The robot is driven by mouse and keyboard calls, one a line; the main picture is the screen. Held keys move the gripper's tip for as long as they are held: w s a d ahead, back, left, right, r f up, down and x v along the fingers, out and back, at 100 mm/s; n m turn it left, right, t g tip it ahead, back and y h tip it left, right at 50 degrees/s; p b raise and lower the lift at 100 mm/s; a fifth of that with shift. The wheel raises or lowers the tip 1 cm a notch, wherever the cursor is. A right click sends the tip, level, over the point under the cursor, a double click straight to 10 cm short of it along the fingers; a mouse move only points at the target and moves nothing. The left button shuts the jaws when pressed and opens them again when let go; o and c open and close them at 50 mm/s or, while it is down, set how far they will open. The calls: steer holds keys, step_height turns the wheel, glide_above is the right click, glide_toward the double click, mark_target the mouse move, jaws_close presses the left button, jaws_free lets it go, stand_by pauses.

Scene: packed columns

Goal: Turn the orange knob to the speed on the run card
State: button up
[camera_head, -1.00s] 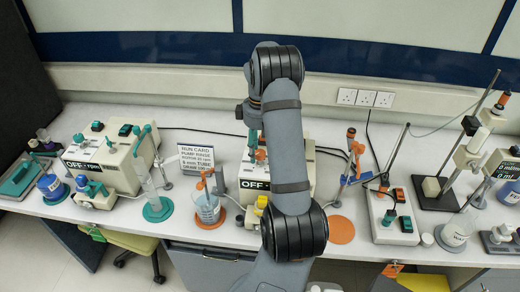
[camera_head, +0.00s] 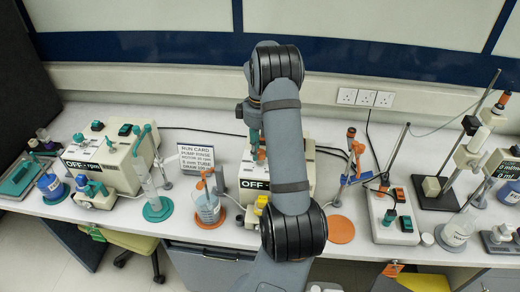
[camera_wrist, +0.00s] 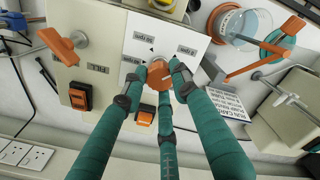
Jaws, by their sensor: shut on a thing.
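The orange knob (camera_wrist: 158,76) sits on the white dial plate of the pump in the wrist view, with a pale pointer line on it. My gripper (camera_wrist: 160,82) has teal fingers closed around the knob, touching its sides. My arm hides much of the pump.
A beaker (camera_head: 207,208) on an orange disc stands in front of the run card. Another pump (camera_head: 100,160), also reading OFF, is at left. A switch box (camera_head: 392,220) and a clamp stand (camera_head: 445,190) are at right. An orange disc (camera_head: 341,229) lies on the bench.

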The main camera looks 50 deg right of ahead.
steer(key=m+b, duration=0.3)
steer(key=m, duration=0.1)
steer(key=shift+f+m, duration=0.15)
steer(key=shift+m, duration=0.25)
steer(key=m+b, duration=0.2)
steer(key=m, duration=0.3)
steer(key=m+b, duration=0.2)
steer(key=m, duration=0.4)
steer(key=m+b, duration=0.1)
steer(key=m, duration=0.4)
steer(key=shift+a, duration=0.1)
steer(key=shift+m, duration=0.3)
steer(key=o, duration=1.1)
steer(key=shift+c, duration=0.2)
steer(key=shift+o, duration=0.5)
